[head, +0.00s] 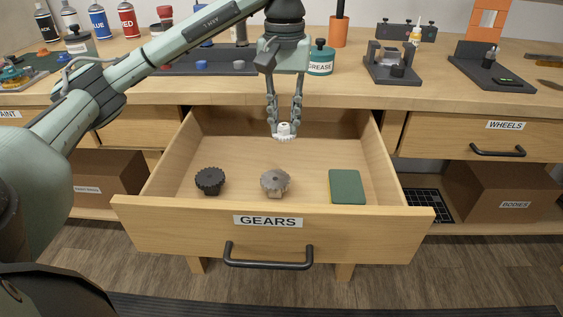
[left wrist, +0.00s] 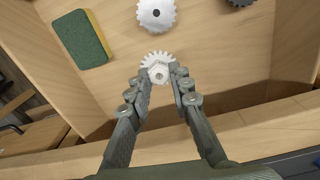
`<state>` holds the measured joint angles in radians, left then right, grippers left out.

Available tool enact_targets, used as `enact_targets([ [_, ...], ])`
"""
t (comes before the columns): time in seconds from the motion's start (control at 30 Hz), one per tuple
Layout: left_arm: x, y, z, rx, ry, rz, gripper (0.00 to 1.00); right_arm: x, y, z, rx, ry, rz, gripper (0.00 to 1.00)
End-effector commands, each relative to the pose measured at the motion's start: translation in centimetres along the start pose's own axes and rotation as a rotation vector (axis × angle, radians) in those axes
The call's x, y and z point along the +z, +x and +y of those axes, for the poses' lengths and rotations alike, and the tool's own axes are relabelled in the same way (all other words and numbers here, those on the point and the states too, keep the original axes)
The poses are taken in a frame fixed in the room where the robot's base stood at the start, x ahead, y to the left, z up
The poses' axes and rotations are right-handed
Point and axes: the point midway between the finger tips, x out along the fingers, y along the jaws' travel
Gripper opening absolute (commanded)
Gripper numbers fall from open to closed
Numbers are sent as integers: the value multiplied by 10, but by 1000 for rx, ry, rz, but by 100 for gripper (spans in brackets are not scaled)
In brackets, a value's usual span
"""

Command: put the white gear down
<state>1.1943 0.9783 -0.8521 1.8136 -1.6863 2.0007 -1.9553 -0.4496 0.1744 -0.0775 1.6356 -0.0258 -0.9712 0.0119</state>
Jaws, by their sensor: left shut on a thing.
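The white gear (head: 284,130) is between the fingertips of my left gripper (head: 284,122), which is shut on it above the back part of the open GEARS drawer (head: 150,214). The white gear also shows at the fingertips in the left wrist view (left wrist: 157,64). How far it is above the drawer floor is hard to tell. A black gear (head: 210,180) stands at the left in the drawer, and a grey gear (head: 275,182) stands in the middle. A green and yellow sponge (head: 347,187) lies at the right. My right gripper is not in view.
The bench top (head: 220,85) overhangs the back of the drawer, close behind my left gripper. A GREASE jar (head: 320,60) stands on it. The drawer floor between the gears and the back is clear. The WHEELS drawer (head: 470,135) is at the right.

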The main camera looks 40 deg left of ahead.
Motion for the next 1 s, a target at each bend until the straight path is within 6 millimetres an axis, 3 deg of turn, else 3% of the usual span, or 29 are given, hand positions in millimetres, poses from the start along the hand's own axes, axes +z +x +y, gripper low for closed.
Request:
enact_targets([
  [0.13, -6, 19, -16, -10, -99, -3, 5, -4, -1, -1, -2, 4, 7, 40],
  [0.2, -6, 34, -17, -10, -103, -3, 5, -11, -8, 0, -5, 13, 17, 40],
  [0.33, -7, 53, -17, -9, -101, 0, 5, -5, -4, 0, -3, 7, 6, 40],
  [0.57, -7, 72, -17, -8, -100, 2, 5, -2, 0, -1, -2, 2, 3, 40],
  [0.73, -7, 96, -17, -7, -100, 1, 5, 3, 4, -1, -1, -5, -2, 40],
  [1.0, -7, 102, -16, -5, -98, 4, 5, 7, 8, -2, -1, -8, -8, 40],
])
